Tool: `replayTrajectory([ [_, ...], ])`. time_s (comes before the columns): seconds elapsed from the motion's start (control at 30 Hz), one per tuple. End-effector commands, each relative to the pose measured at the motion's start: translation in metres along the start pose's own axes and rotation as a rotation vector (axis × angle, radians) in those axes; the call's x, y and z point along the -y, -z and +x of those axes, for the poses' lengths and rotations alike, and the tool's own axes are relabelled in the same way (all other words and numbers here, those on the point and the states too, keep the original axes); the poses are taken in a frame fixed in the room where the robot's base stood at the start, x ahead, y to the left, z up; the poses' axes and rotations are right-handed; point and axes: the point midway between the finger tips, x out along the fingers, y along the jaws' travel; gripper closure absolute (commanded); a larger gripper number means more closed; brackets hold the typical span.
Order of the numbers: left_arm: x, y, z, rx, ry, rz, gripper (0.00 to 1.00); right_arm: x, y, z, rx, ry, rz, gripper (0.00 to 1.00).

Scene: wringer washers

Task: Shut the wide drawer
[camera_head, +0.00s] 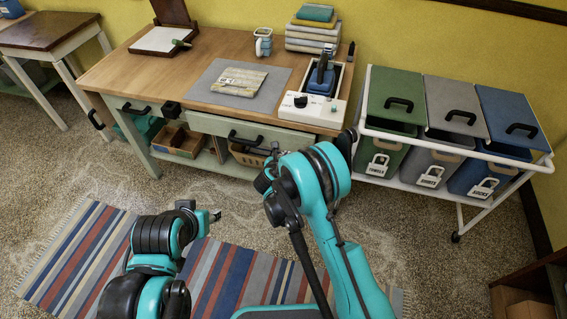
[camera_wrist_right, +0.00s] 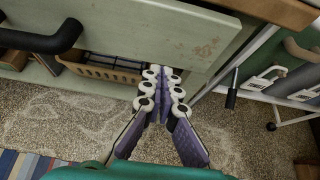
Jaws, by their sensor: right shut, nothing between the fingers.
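The wide drawer (camera_head: 273,137) is in the front of the wooden-topped table, with a pale grey-green face and a dark bar handle (camera_head: 234,135). Its face appears to stand a little out from the tabletop edge. In the right wrist view the drawer face (camera_wrist_right: 165,35) fills the top, with the handle (camera_wrist_right: 45,38) at left. My right gripper (camera_wrist_right: 165,75) is shut and empty, its tips at the lower edge of the face; contact is unclear. In the head view it is mostly hidden behind its own arm. My left gripper (camera_head: 213,215) is low over the rug, its fingers unclear.
A wicker basket (camera_head: 245,156) and a wooden box (camera_head: 178,142) sit on the shelf below. A white cart (camera_head: 400,186) with lidded bins stands close on the right. A striped rug (camera_head: 75,255) covers the floor.

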Motion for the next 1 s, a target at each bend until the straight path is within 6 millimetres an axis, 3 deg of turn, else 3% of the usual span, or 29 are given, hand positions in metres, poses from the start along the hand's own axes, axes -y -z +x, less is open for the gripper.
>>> replayTrajectory([
  [0.07,0.000,-0.005,0.007,0.000,0.000,0.000,0.59,0.001,0.002,0.018,0.000,0.003,0.002,1.00],
  [0.23,0.000,-0.010,0.013,0.000,0.000,0.000,0.59,0.001,-0.012,0.037,-0.001,0.002,0.002,1.00],
  [0.77,0.000,-0.011,0.016,0.000,0.000,0.000,0.59,0.000,-0.021,0.047,-0.001,0.000,0.000,1.00],
  [1.0,0.000,-0.011,0.016,0.000,0.000,0.000,0.59,0.001,-0.038,0.079,-0.001,0.002,0.002,1.00],
])
